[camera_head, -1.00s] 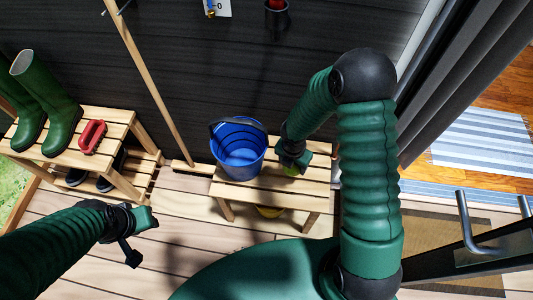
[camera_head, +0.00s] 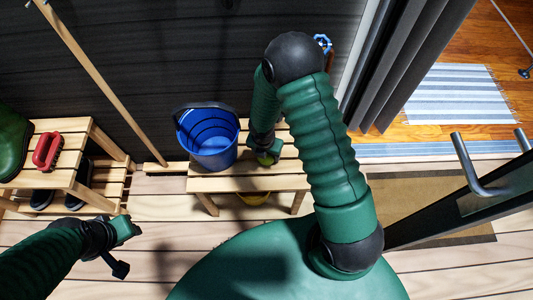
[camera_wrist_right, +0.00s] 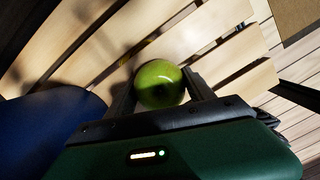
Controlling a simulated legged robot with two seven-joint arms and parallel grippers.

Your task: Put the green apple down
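The green apple (camera_wrist_right: 160,84) is between the two fingers of my right gripper (camera_wrist_right: 161,88) in the wrist view, with a finger against each side. In the head view my right gripper (camera_head: 265,154) is over the right half of the slatted wooden bench (camera_head: 215,185), right of the blue bucket. Only a little of the apple (camera_head: 266,160) shows there. The apple is very close to the slats; I cannot tell whether it touches them. My left gripper (camera_head: 122,248) is at the lower left, over the deck, and I see nothing in it.
The blue bucket (camera_head: 208,139) stands on the bench close to my right gripper, and it shows in the wrist view (camera_wrist_right: 50,130). A yellow object (camera_head: 252,198) is under the bench. A shoe bench (camera_head: 60,178) with a red brush (camera_head: 47,151) stands left. Bare slats lie around the apple.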

